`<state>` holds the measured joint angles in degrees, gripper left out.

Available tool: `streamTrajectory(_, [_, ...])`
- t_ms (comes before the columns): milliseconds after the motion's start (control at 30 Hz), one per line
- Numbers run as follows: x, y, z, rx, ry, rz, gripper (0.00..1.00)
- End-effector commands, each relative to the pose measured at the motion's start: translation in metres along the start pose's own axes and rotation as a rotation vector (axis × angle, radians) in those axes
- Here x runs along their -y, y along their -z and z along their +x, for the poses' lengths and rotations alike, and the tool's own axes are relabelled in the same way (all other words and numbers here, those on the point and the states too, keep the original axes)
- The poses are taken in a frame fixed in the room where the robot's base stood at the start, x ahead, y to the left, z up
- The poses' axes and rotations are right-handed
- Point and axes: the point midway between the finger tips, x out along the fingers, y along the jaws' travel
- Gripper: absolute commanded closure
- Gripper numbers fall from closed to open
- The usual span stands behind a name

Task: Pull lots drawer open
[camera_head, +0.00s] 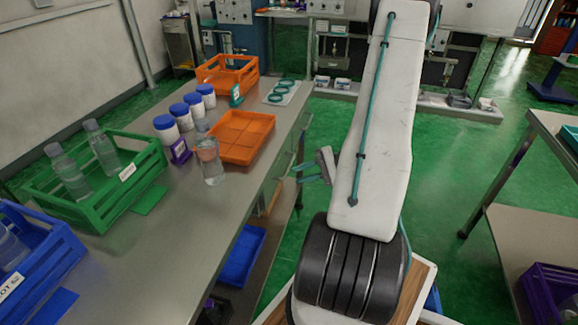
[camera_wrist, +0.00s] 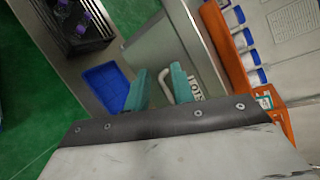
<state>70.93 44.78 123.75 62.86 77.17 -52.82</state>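The LOTS drawer's front (camera_wrist: 207,76) is a grey panel in the wrist view, with part of a white label (camera_wrist: 196,88) reading "LOT". A pale curved handle (camera_wrist: 164,86) stands out from it. My gripper (camera_wrist: 158,90) has two teal fingers, which are apart. The handle shows in the gap between them, nearer the right finger; whether a finger touches it I cannot tell. In the head view my gripper (camera_head: 307,174) is beside the bench's right side, below the top. The drawer front is seen edge-on there and its opening cannot be made out.
The bench top (camera_head: 140,255) carries a green crate (camera_head: 95,205) with bottles, a blue crate (camera_head: 40,260), an orange tray (camera_head: 240,138), white jars and a clear bottle (camera_head: 210,165). A blue bin (camera_head: 242,255) sits low under the bench. Green floor (camera_head: 450,165) is free on the right.

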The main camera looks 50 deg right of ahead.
Motion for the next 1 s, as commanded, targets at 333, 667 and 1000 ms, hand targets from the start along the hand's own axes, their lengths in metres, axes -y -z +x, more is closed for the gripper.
streamTrajectory(333, [-0.009,0.08,-0.026,-0.316,0.195,-0.345,0.76])
streamTrajectory(667, [0.002,0.092,0.016,-0.316,0.191,-0.367,0.76])
streamTrajectory(1000, [0.011,0.101,0.045,-0.32,0.192,-0.366,0.76])
